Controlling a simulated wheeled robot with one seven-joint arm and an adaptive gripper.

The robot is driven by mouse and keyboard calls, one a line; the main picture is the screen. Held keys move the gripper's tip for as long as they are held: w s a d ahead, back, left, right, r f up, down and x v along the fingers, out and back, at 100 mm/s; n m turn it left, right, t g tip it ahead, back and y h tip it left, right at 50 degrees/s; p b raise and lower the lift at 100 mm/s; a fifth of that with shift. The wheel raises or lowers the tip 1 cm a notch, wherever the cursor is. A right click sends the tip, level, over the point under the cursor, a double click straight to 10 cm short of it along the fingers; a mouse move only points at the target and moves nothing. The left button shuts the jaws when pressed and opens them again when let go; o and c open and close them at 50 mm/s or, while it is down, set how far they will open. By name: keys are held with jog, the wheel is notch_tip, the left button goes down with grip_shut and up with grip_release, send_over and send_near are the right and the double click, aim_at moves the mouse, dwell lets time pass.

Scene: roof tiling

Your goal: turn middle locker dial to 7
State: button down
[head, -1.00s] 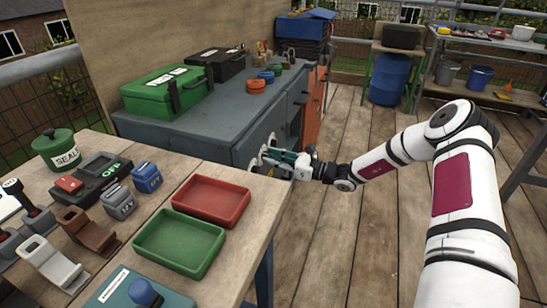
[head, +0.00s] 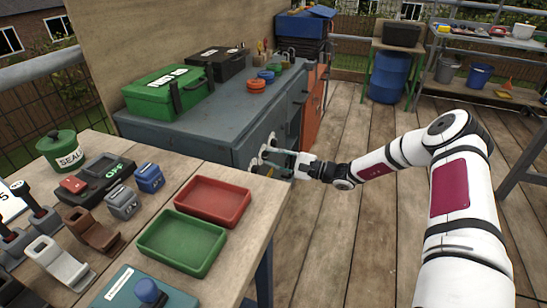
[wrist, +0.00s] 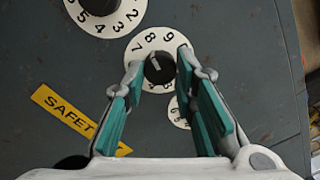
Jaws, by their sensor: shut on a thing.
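The middle locker dial (wrist: 137,57) is a white numbered disc with a black knob (wrist: 160,68) in the wrist view. A pale mark on the knob points to the upper left, toward the 7 and 8; I cannot tell exactly which. My gripper (wrist: 159,63) has its teal fingers on either side of the knob and is shut on it. The fingers hide part of the disc's sides. In the head view my gripper (head: 281,160) is at the grey locker's (head: 238,148) dial face, and the knob is hidden there.
Another dial (wrist: 100,12) is at the upper left in the wrist view, and a smaller one (wrist: 178,113) is partly behind a finger. A yellow SAFETY label (wrist: 70,115) is on the left. A wooden table (head: 255,210) with red and green trays stands close to my gripper.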

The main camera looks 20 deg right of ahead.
jog(key=n, duration=0.5)
jog(key=shift+p, duration=0.35)
jog(key=shift+n, duration=0.4)
jog(key=c, duration=1.3)
grip_release()
jog(key=v, duration=1.2)
jog(key=shift+w+d+f, duration=0.1)
